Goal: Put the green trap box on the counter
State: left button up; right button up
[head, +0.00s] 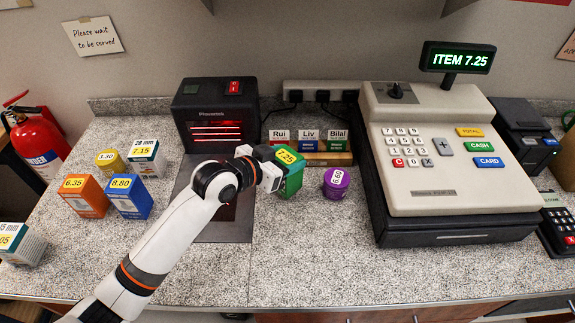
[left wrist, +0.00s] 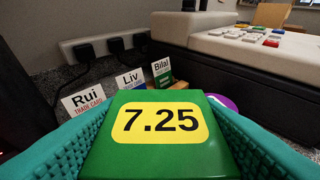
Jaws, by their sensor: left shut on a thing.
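The green trap box (head: 291,181) carries a yellow 7.25 label and is at the middle of the counter (head: 310,250), to the right of the scanner plate. My left gripper (head: 272,168) is shut on it. In the left wrist view the green box (left wrist: 160,155) sits between the two teal finger pads, label facing the camera. Whether its underside touches the counter I cannot tell. The register display (head: 458,59) reads ITEM 7.25. My right gripper is in neither view.
A purple tub (head: 336,182) stands just right of the green box. Trade cards (head: 308,137) stand behind it, and the cash register (head: 455,165) is to the right. The scanner (head: 215,110) glows red at the back. Several priced boxes, including a blue one (head: 129,198), stand left. The front counter is clear.

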pick_arm(q)
notch_tip(320, 180, down, 2)
jog(key=shift+f, duration=0.1)
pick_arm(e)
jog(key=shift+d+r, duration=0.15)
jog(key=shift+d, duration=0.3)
pick_arm(q)
jog(key=shift+f, duration=0.1)
jog(key=o, duration=1.1)
jog(key=b+v, duration=0.1)
jog(key=v, duration=1.1)
jog(key=shift+b, duration=0.35)
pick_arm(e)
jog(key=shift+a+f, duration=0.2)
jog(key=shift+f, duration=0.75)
